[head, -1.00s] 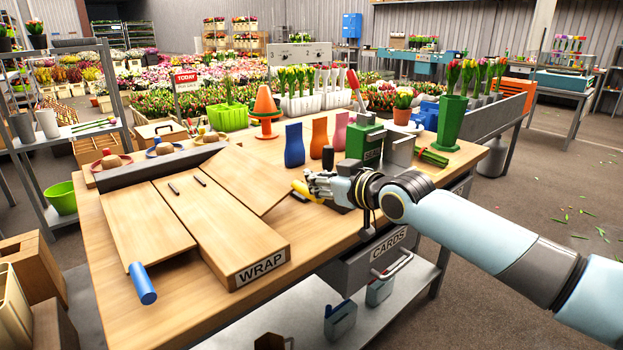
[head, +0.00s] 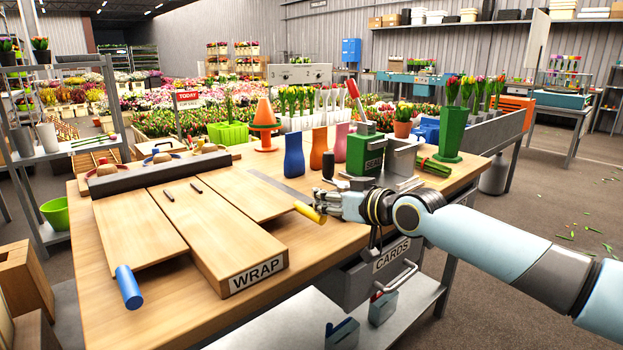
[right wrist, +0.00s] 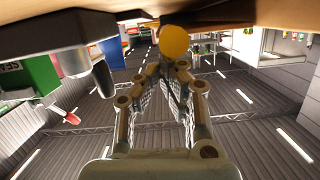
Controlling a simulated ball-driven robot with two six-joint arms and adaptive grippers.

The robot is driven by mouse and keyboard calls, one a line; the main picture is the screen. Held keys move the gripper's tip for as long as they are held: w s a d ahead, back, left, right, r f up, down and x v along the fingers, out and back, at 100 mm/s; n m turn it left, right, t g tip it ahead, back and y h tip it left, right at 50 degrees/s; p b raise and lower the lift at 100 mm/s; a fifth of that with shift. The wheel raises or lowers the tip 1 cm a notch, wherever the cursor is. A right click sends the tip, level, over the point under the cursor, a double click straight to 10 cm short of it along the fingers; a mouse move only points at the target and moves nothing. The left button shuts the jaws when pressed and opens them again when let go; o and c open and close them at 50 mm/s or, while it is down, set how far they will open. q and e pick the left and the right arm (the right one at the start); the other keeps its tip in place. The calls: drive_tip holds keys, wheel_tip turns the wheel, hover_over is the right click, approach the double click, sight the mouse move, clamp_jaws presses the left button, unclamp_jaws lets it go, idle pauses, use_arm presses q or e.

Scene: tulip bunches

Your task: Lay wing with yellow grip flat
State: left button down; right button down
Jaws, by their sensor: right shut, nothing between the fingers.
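The wing with the yellow grip is a wooden board (head: 236,192) on the right side of the WRAP block (head: 215,235). It looks low and close to flat; I cannot tell whether it fully rests on the table. Its yellow grip (head: 310,212) sticks out at its right corner, and its round end shows in the right wrist view (right wrist: 174,42). My right gripper (head: 328,206) is shut and empty, with its fingertips right beside the yellow grip; contact is unclear. Its fingers also show in the right wrist view (right wrist: 166,70). My left gripper is out of view.
Another wooden wing (head: 135,228) with a blue grip (head: 128,287) lies left of the block. A dark bar (head: 160,172) runs along the back. Blue (head: 294,155) and orange (head: 319,150) vases and a green sealer (head: 364,152) stand behind my right gripper. The table front is clear.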

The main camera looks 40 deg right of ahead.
drive_tip(key=shift+r, duration=0.1)
drive_tip(key=shift+r+p, duration=0.3)
drive_tip(key=shift+p, duration=0.05)
drive_tip(key=s+d+r+p, duration=0.2)
drive_tip(key=s+r+p, duration=0.3)
drive_tip(key=s+p, duration=0.4)
drive_tip(key=shift+s+r+p, duration=0.25)
drive_tip(key=shift+s+p, duration=0.05)
drive_tip(key=shift+p, duration=0.25)
